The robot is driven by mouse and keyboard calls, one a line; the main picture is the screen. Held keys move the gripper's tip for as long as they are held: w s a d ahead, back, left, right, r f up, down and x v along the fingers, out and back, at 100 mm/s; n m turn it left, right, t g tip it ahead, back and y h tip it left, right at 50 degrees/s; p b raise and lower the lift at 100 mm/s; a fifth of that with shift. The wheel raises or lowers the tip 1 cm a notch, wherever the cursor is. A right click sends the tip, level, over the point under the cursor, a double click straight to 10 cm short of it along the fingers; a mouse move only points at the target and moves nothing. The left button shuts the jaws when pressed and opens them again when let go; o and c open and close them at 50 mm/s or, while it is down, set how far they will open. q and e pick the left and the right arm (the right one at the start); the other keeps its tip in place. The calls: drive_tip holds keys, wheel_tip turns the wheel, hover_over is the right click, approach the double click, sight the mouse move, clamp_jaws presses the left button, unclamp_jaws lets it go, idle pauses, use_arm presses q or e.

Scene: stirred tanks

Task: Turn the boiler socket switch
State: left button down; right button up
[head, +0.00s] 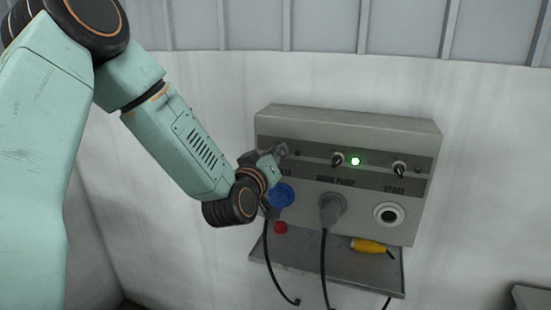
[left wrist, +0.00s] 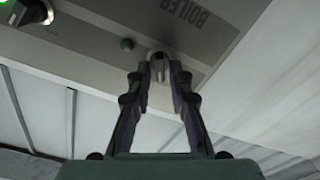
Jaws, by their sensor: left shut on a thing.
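The grey socket box (head: 348,122) is on the pale wall, with a row of switches along its upper strip. My left gripper (head: 280,151) is at the left end of that row and hides the boiler switch in the head view. In the left wrist view my left gripper (left wrist: 160,75) has its two fingers shut around the boiler switch (left wrist: 159,62), a small metal knob. The label BOILER (left wrist: 199,21) is beside it, and a small unlit lamp (left wrist: 127,44) is close by. My right gripper is not in view.
The middle switch (head: 338,159) has a lit green lamp (head: 355,161) beside it. The spare switch (head: 400,169) is at the right. Below are a blue plug (head: 282,194), a grey plug (head: 331,209) with cable, and a round socket (head: 389,214). A yellow connector (head: 369,246) lies on the shelf (head: 335,270).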

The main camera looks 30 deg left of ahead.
use_arm(q)
drive_tip(key=shift+s+d+f+n, duration=0.1)
drive_tip(key=shift+f+n, duration=0.2)
drive_tip(key=shift+n, duration=0.1)
drive_tip(key=c, duration=1.7)
unclamp_jaws()
drive_tip(key=shift+o, duration=1.3)
drive_tip(key=shift+r, duration=0.1)
drive_tip(key=v, duration=0.7)
drive_tip(key=shift+s, duration=0.15)
